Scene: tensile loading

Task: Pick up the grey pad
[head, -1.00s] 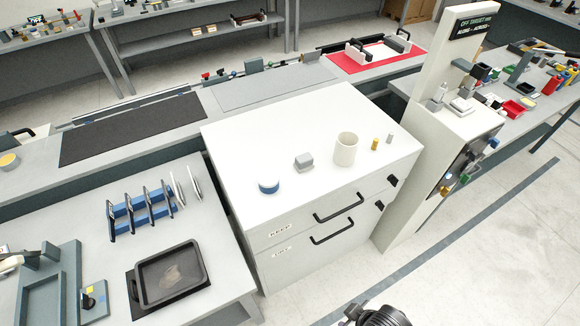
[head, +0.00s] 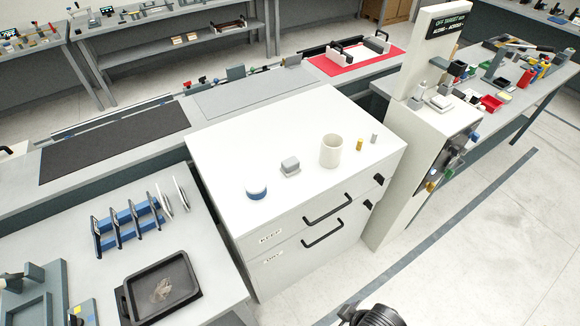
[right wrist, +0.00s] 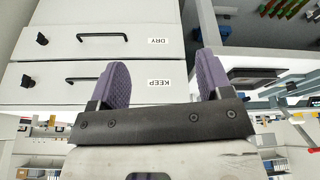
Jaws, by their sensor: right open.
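A small grey block with a rounded top (head: 290,166) sits on the white cabinet top (head: 225,150), between a white-and-blue round container (head: 256,189) and a white cup (head: 331,150). It looks like the grey pad, though I cannot be sure. My right gripper (right wrist: 163,65) is open and empty, its two purple ribbed fingers apart in front of the cabinet's drawer fronts. In the head view only a dark part of my right arm shows at the bottom edge, well apart from the block. My left gripper is not in view.
Small brass (head: 360,145) and grey (head: 374,138) pieces stand right of the cup. The cabinet has black drawer handles (head: 328,207). A tall white machine (head: 410,150) stands close on the right. A blue rack (head: 130,222) and dark tray (head: 160,290) occupy the left bench.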

